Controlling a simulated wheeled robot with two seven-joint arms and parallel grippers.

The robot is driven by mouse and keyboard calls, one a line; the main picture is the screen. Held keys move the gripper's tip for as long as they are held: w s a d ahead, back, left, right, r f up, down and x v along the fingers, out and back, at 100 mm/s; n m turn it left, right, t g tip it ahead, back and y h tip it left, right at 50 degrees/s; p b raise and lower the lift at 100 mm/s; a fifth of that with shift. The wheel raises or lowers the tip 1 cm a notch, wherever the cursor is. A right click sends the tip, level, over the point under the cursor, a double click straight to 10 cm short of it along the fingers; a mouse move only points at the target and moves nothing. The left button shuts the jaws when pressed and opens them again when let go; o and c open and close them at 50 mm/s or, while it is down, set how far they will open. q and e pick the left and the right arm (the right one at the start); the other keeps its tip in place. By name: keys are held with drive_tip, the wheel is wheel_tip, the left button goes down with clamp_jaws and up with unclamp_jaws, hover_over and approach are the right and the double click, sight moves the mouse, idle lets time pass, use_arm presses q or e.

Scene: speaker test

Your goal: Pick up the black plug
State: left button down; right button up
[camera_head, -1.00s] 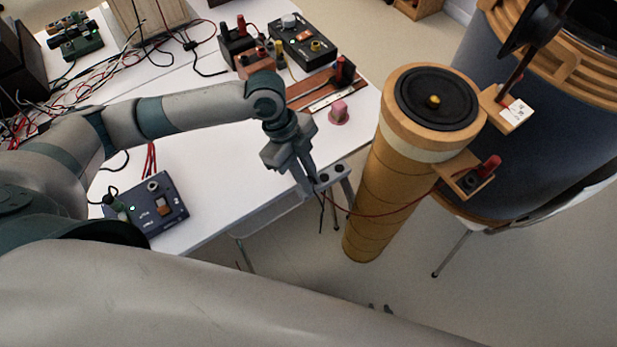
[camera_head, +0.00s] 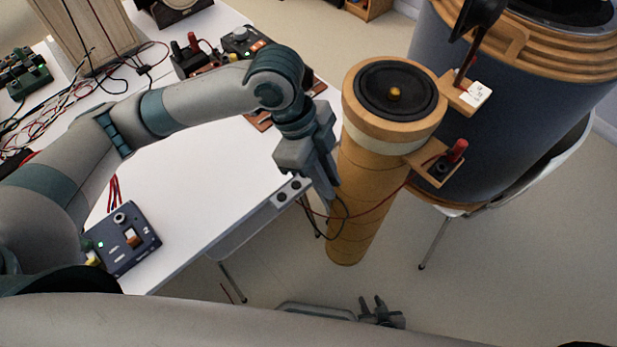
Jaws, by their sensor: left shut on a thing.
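My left gripper (camera_head: 328,190) is shut, fingers pointing down, past the front edge of the white table and just left of the tan tube. The black plug is not clearly visible; the fingers hide what they hold. A thin black lead (camera_head: 347,214) loops out from the fingertips, and a red lead (camera_head: 370,209) runs from near there toward the tube's side terminal. My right gripper (camera_head: 373,302) is low in the view, empty, with its two fingers apart.
The tan tube (camera_head: 365,190) carries a black speaker (camera_head: 395,92) on top and a side terminal block (camera_head: 437,166) with red and black posts. A large blue drum (camera_head: 500,130) stands at right. A blue control box (camera_head: 125,240) sits on the white table (camera_head: 190,180).

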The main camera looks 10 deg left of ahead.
sight(333, 181)
use_arm(q)
drive_tip(key=shift+s+d+r, duration=0.15)
drive_tip(key=shift+d+r, duration=0.15)
drive_tip(key=shift+d, duration=0.2)
use_arm(e)
drive_tip(key=shift+s+d+f, duration=0.15)
drive_tip(key=shift+s+d, duration=0.05)
drive_tip(key=shift+d, duration=0.2)
drive_tip(key=shift+w, duration=0.1)
